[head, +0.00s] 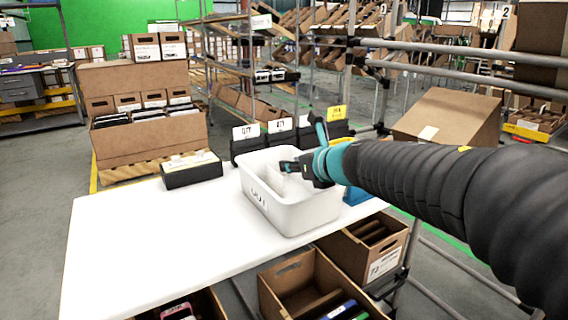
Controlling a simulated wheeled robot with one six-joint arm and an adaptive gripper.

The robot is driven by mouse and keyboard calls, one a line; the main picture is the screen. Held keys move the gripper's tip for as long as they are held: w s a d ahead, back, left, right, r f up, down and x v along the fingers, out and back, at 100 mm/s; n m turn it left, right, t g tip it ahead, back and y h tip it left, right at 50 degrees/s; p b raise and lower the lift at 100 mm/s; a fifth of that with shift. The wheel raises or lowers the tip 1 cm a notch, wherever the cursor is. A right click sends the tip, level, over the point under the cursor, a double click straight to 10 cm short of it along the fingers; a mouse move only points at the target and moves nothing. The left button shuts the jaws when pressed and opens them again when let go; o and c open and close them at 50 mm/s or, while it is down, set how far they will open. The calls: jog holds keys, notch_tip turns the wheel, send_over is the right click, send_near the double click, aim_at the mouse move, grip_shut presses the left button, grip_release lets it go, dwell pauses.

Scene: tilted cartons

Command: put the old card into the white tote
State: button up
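The white tote (306,216) stands on the white table, with dark lettering on its front wall. My arm reaches in from the right, and my gripper (288,167) is over the tote's opening, pointing left. The fingers are small and dark, and I cannot tell whether they are open or shut. A pale patch (272,177) shows just below and left of the fingertips, inside the tote's outline. I cannot tell whether it is a card or part of the tote. I cannot make out the old card for certain anywhere.
A black box (192,170) stands on the table (150,235) left of the tote. Dark bins with white and yellow labels (278,126) stand behind it. A blue object (357,195) is right of the tote. Open cardboard cartons (305,282) sit below the front edge. The table's left front is clear.

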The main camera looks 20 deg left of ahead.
jog(key=shift+v, duration=1.2)
jog(key=s+d+r+m+t+h, duration=0.1)
jog(key=d+m+t+h, duration=0.3)
jog(key=d+m, duration=0.75)
jog(key=s+d+r+m+t+h, duration=0.15)
jog(key=d+m+h, duration=0.35)
jog(key=d+m, duration=0.65)
jog(key=s+d+f+m+g+h, duration=0.2)
jog(key=s+d+f+m+g, duration=0.1)
jog(key=s+d+f+m, duration=0.35)
jog(key=s+d+f+m+g+h, duration=0.1)
jog(key=s+d+f+m+g, duration=0.3)
jog(key=s+m, duration=0.5)
jog(key=s+a+f+m+g+y, duration=0.1)
jog(key=s+f+m, duration=0.5)
jog(key=s, duration=0.3)
jog(key=shift+m+g+y, duration=0.3)
jog(key=shift+m+g, duration=0.05)
jog(key=shift+m, duration=0.4)
